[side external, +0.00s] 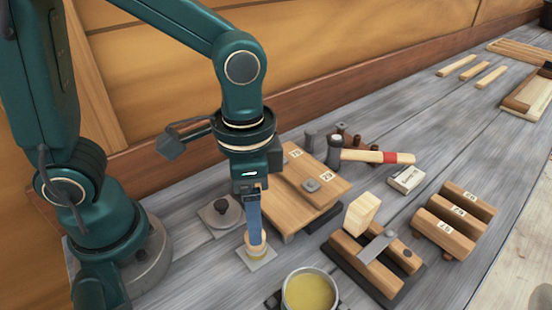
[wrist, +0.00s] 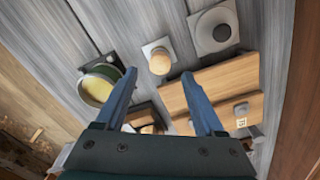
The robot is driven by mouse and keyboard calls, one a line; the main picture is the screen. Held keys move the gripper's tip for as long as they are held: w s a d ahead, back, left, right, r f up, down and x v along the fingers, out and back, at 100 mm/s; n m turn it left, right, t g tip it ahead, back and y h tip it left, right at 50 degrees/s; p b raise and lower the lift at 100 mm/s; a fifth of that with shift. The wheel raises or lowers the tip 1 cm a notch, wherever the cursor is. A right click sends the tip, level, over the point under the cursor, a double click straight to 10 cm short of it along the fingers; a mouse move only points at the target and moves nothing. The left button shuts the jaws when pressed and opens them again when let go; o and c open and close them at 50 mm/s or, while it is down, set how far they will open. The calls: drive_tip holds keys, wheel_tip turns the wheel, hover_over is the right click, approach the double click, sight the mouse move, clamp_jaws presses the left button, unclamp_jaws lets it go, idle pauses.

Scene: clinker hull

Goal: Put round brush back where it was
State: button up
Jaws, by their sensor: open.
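What looks like the round brush is a short, round, pale wooden piece (side external: 257,252) standing on a small light square pad (side external: 266,264). In the wrist view it (wrist: 160,64) shows on its pad, lying between the two fingertips. My gripper (side external: 257,240) points down directly over it, with its blue fingers close to its top. In the wrist view my gripper (wrist: 160,73) is open, with space on both sides of the piece. The near finger partly hides the piece in the side view, and I cannot tell whether they touch.
A pot of yellow stuff (side external: 309,291) stands in front. A dark knob on a grey plate (side external: 220,212) is to the left. A wooden board (side external: 300,188) lies close behind right. A clamp-like wooden block (side external: 370,262), a hammer (side external: 365,156) and labelled blocks (side external: 455,215) are further right.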

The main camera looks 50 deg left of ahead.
wheel_tip(320, 180, up, 8)
drive_tip(key=s+a+n+t, duration=0.2)
drive_tip(key=a+n+t, duration=0.3)
drive_tip(key=a, duration=0.3)
drive_tip(key=shift+f+n+t, duration=0.3)
drive_tip(key=shift+f, duration=0.1)
